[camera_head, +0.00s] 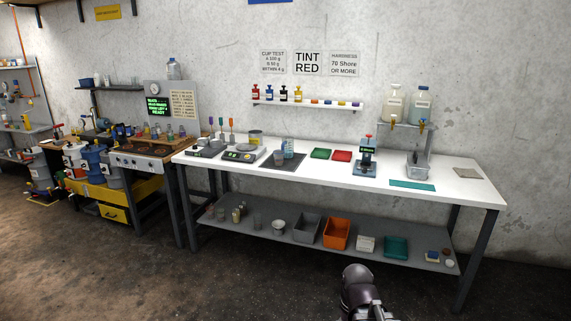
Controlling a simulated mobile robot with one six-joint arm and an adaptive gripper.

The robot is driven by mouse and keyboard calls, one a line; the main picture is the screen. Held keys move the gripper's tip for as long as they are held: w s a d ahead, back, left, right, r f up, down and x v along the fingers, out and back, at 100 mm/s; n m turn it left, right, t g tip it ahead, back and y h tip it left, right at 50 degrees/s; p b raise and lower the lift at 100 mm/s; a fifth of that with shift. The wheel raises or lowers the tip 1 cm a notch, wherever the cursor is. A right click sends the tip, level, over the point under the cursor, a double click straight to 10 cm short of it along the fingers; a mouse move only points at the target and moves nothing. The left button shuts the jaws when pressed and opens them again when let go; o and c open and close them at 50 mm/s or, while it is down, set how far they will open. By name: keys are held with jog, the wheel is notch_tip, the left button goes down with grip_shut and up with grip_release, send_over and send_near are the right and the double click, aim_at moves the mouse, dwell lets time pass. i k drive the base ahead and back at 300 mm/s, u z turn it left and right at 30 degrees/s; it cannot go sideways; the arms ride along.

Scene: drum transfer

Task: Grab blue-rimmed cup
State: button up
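No cup with a clearly readable blue rim stands out at this size. A bluish, clear container (288,148) stands upright on the dark mat (296,163) on the white table, and a smaller clear cup (278,158) is beside it. I cannot tell whether either has a blue rim. Small cups (257,220) also stand on the lower shelf, their rims too small to read. A dark rounded part of my arm shows at the bottom edge, in front of the table. My gripper's fingers do not show.
Bins stand on the grey lower shelf (290,240). The floor before the table is clear.

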aim_at(280, 155)
jog(key=z, duration=0.1)
jog(key=i, duration=3.2)
jog(key=u, duration=0.15)
